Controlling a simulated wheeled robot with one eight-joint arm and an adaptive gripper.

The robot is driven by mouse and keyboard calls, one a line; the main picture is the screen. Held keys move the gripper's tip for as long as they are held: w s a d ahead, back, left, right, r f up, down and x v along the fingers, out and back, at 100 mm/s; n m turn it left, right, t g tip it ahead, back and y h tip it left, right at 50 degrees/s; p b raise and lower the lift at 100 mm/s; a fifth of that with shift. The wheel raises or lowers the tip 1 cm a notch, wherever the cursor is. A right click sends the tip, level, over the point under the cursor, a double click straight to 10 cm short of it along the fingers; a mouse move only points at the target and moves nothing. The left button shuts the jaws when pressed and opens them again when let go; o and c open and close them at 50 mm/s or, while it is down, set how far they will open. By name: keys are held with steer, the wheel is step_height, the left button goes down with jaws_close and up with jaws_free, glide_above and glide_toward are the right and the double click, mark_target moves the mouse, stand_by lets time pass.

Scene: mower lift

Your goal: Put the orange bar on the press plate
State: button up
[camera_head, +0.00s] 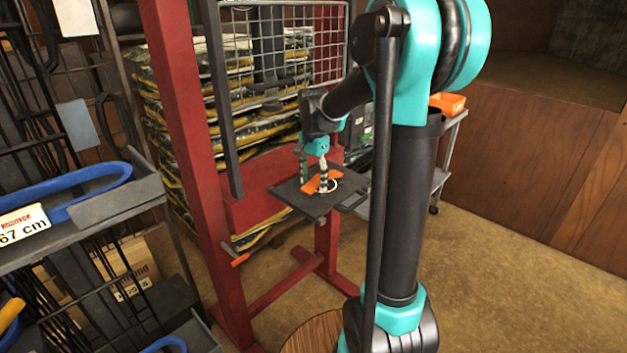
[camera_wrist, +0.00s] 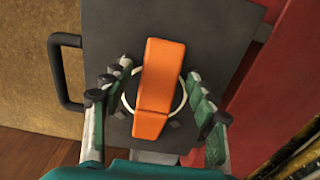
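The orange bar (camera_wrist: 160,85) lies across a white ring (camera_wrist: 182,98) marked on the dark press plate (camera_wrist: 215,35). In the head view the bar (camera_head: 312,185) also shows on the plate (camera_head: 307,204), partly hidden by my fingers. My gripper (camera_head: 314,187) is low over the plate. In the wrist view my gripper (camera_wrist: 159,72) is open, with one finger on each side of the bar and a gap on both sides. The bar appears to rest on the plate.
The red press frame (camera_head: 185,130) with a wire mesh guard (camera_head: 300,50) stands around the plate. A dark handle (camera_wrist: 62,75) sticks out at the plate's edge. A rack with blue parts (camera_head: 100,190) stands at left, and an orange bin (camera_head: 447,103) is on a cart behind.

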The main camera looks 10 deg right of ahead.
mark_target(314, 183)
step_height(314, 183, up, 12)
steer(key=shift+r, duration=0.15)
stand_by(0.6)
steer(key=shift+c, duration=0.6)
stand_by(0.5)
